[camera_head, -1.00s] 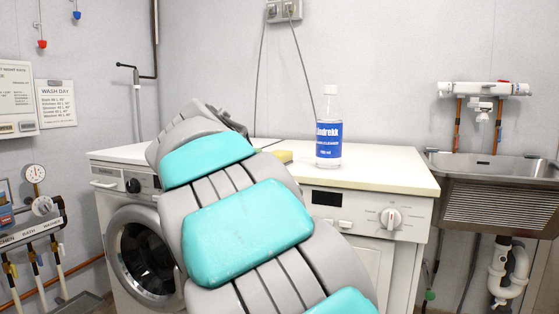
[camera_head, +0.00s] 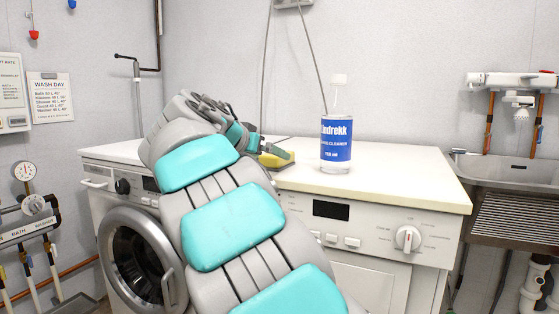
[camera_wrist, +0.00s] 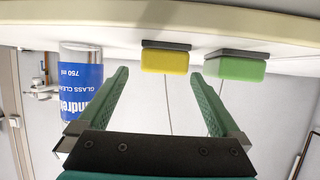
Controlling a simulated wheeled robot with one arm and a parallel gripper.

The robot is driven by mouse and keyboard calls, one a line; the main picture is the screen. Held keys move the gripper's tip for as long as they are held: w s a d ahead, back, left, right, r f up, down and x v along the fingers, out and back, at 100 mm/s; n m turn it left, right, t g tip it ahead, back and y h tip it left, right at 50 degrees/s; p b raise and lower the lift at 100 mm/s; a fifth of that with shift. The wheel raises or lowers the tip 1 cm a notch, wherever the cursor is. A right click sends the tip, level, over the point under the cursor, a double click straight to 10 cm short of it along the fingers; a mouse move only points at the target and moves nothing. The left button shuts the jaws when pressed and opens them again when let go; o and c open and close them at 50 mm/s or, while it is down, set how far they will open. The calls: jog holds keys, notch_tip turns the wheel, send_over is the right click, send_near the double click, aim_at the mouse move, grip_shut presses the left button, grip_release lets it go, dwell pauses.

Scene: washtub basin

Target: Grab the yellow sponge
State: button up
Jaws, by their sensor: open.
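The yellow sponge (camera_wrist: 165,60) has a dark scouring side and lies on the white worktop. The wrist view is upside down, and the sponge sits ahead of my gripper (camera_wrist: 160,75), between the lines of its two green fingers. The fingers are spread wide with nothing between them, and the sponge looks just beyond their tips. In the head view a part of the yellow sponge (camera_head: 274,160) shows on the worktop beside my green fingers (camera_head: 264,147). My arm hides part of that area.
A green sponge (camera_wrist: 236,67) lies beside the yellow one. A glass cleaner bottle (camera_head: 336,140) stands upright on the worktop (camera_head: 400,177), to the right of the sponge in the head view. Front-loading washing machine (camera_head: 140,255) below; metal sink (camera_head: 508,200) at the right.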

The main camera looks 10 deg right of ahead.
jog(key=x, duration=0.6)
jog(key=shift+w+p, duration=0.3)
jog(key=shift+w, duration=0.05)
jog(key=shift+c, duration=0.4)
jog(key=c, duration=1.2)
jog(key=shift+o, duration=0.2)
jog(key=shift+r, duration=0.15)
